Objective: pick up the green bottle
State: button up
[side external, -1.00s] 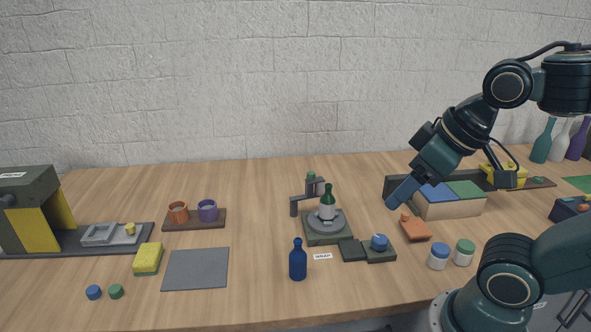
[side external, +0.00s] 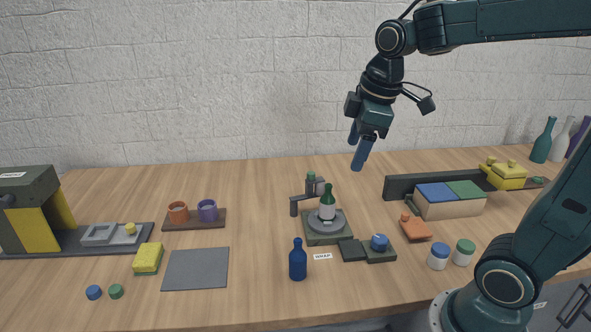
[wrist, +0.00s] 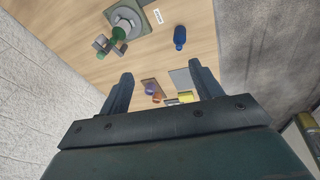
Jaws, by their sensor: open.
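The green bottle (side external: 327,204) has a pale label and stands upright on a round grey disc on a square green base (side external: 313,238). A grey bracket (side external: 301,199) stands close behind it. In the wrist view the green bottle (wrist: 119,33) shows at the upper left, beyond the fingers. My gripper (side external: 358,152) is open and empty, well above the table, up and to the right of the bottle. Its two fingers (wrist: 161,85) are spread apart in the wrist view, with nothing between them.
A blue bottle (side external: 298,262) stands in front of the base. It also shows in the wrist view (wrist: 180,38). Dark pads with a blue knob (side external: 379,243) lie right of the base. A grey mat (side external: 196,269) and a mug tray (side external: 183,226) are at the left.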

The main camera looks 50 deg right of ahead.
jog(key=w+d+f+n+g, duration=0.2)
jog(key=w+d+f+n, duration=0.15)
jog(key=w+d, duration=0.35)
jog(key=n+g, duration=0.1)
jog(key=n, duration=0.5)
send_over(328, 193)
jog(key=shift+y, duration=0.3)
jog(key=f, duration=0.4)
jog(key=d+f, duration=0.1)
jog(key=f, duration=0.2)
jog(key=shift+w, duration=0.4)
jog(key=shift+a+f, duration=0.1)
jog(key=shift+f, duration=4.15)
jog(key=shift+s+f, duration=0.15)
jog(key=shift+f, duration=2.45)
jog(key=c, duration=1.3)
jog(key=shift+o, duration=0.2)
